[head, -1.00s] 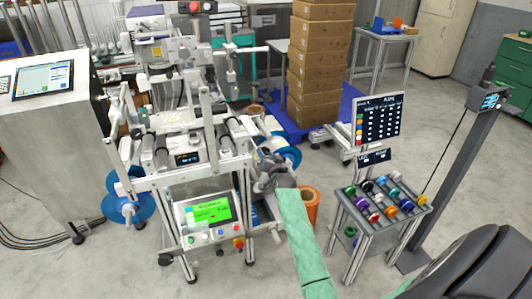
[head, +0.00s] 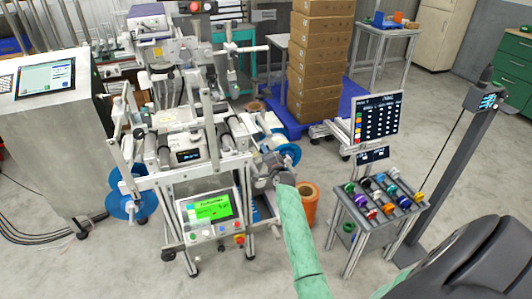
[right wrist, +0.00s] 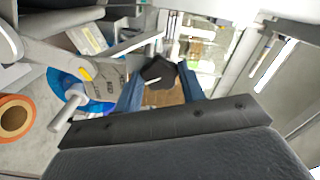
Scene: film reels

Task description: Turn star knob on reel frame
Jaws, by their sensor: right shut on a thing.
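The dark star knob (right wrist: 158,72) shows in the right wrist view, with a small light mark on its face. It sits between the two blue fingers of my right gripper (right wrist: 160,84), which is shut on it. In the head view my right gripper (head: 268,174) is at the right side of the reel frame (head: 232,160), at the end of my green-sleeved arm. The knob is hidden there by the gripper. My left gripper is not in the head view.
Blue reels (head: 286,154) are mounted close behind my right gripper. An orange roll (head: 310,203) stands on the floor just right of it. A small table with coloured spools (head: 384,202) is farther right. A green-lit control panel (head: 212,208) is on the machine's front.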

